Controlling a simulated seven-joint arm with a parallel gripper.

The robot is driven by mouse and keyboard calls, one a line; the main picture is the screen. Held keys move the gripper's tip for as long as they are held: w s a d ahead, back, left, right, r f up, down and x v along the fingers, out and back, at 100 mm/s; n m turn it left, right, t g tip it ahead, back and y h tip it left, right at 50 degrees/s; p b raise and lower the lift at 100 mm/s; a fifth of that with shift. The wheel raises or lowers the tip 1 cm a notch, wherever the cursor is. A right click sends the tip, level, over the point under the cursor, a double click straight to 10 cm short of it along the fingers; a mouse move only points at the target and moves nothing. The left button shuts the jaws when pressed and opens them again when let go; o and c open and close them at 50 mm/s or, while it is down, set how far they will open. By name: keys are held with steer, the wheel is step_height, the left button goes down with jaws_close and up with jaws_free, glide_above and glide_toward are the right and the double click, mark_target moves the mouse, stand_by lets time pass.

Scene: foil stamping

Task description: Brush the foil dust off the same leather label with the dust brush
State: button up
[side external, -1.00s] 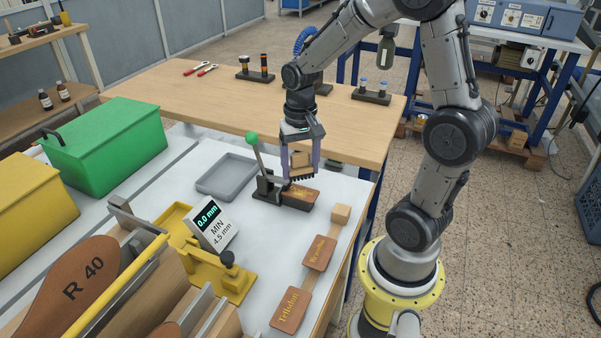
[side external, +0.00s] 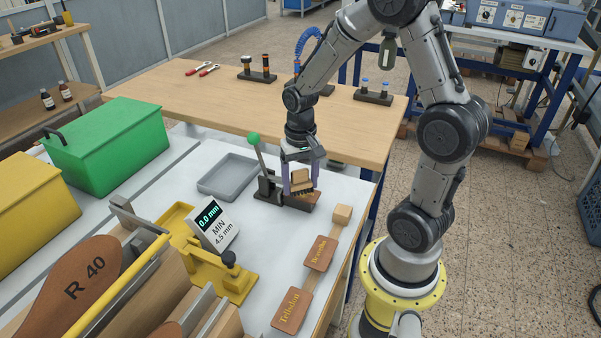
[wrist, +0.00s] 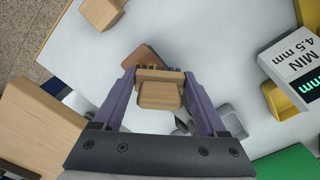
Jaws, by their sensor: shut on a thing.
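My gripper (side external: 301,186) is shut on the wooden block of the dust brush (side external: 302,176), whose dark bristles point down. The brush is over a brown leather label (side external: 315,198) on a low dark stand, and its bristles appear to touch or nearly touch it. The brush hides most of that label and its gold lettering. In the wrist view, the brush (wrist: 160,95) sits between my fingers (wrist: 160,75), and part of the label (wrist: 142,58) shows beyond it.
A lever with a green knob (side external: 254,138) stands close left of my gripper. A yellow gauge (side external: 238,281) stands in front.

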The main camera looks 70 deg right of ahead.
steer(key=shift+f, duration=0.8)
steer(key=shift+d, duration=0.8)
steer(key=shift+c, duration=0.6)
steer(key=shift+d, duration=0.7)
steer(key=shift+a, duration=1.4)
steer(key=shift+d, duration=1.6)
steer(key=a, duration=0.3)
steer(key=shift+a, duration=0.25)
steer(key=shift+d, duration=1.75)
step_height(320, 180, up, 8)
steer(key=shift+a, duration=0.15)
